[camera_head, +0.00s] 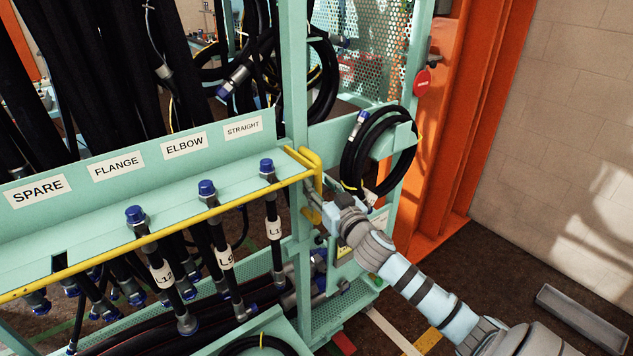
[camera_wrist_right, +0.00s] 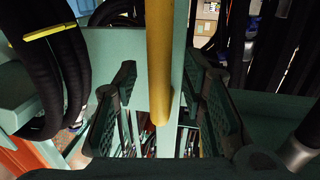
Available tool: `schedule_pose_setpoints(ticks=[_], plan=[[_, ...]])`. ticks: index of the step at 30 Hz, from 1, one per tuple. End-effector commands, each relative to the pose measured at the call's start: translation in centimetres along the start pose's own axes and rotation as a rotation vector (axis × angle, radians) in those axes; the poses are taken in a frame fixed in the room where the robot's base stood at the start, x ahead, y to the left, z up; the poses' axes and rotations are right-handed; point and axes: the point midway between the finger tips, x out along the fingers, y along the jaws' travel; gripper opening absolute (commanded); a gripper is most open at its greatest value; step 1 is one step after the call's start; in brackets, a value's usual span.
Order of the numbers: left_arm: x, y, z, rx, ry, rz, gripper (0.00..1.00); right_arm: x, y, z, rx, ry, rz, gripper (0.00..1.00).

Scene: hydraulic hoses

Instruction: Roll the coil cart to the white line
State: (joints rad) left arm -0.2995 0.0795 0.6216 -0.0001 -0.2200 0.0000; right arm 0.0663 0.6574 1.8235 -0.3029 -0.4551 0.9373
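The mint-green coil cart (camera_head: 300,80) fills the left and middle of the head view, hung with black hoses. Its yellow handle (camera_head: 312,158) is at the right end of the labelled shelf. My right gripper (camera_head: 318,207) is at the handle's lower part. In the right wrist view, the yellow bar (camera_wrist_right: 160,60) runs between the two dark, spread fingers of the gripper (camera_wrist_right: 163,100), with gaps on both sides. A white line (camera_head: 392,331) shows on the dark floor at the bottom, right of the cart. My left gripper is not in view.
A hose coil (camera_head: 362,160) hangs on the cart's right post above my right arm. An orange column (camera_head: 455,130) and a pale wall (camera_head: 560,140) stand behind. A grey channel (camera_head: 583,318) lies on the floor at right. Floor shows between it and the column.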

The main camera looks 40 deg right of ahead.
Motion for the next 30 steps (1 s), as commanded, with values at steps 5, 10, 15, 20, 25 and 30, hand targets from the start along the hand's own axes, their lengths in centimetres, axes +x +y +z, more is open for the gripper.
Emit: schedule_pose_setpoints(ticks=[5, 10, 15, 20, 25, 30], plan=[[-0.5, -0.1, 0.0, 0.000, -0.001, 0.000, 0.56, 1.8, 0.0, -0.1, 0.000, -0.001, 0.001, 0.38], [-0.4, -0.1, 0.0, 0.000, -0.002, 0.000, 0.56, 2.0, 0.0, 0.0, -0.003, -0.001, 0.000, 0.38], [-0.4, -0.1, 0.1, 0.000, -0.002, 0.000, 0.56, 2.0, 0.0, 0.1, -0.003, -0.001, 0.000, 0.25], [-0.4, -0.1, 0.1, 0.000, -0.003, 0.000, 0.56, 2.0, 0.0, 0.1, -0.003, -0.002, 0.000, 0.00], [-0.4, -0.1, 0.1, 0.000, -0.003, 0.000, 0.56, 2.0, 0.0, 0.1, -0.003, -0.002, 0.000, 0.00], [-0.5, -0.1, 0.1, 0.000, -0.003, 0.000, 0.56, 1.9, -0.1, 0.1, -0.003, -0.002, 0.000, 0.00]])
